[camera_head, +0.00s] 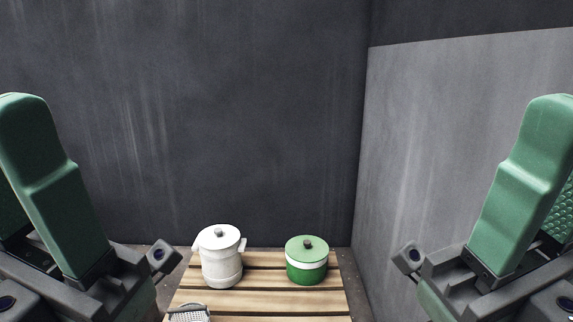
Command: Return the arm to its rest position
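My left gripper (22,170) stands upright at the left edge, with one green finger large in front and part of the other behind it. It is open, and no object shows between its fingers. My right gripper (548,170) stands upright at the right edge in a mirrored pose. It is open, with the textured inner pad of its far finger showing and nothing held. Parts of both grippers are cut off by the picture edges. Both are apart from the things on the slatted wooden surface (262,302).
On the wooden surface stand a white lidded canister (221,262) and a green lidded pot (306,268) with a white band. A grey perforated metal item (189,314) is partly cut off at the bottom. A dark wall (220,120) and a grey panel (460,130) stand behind.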

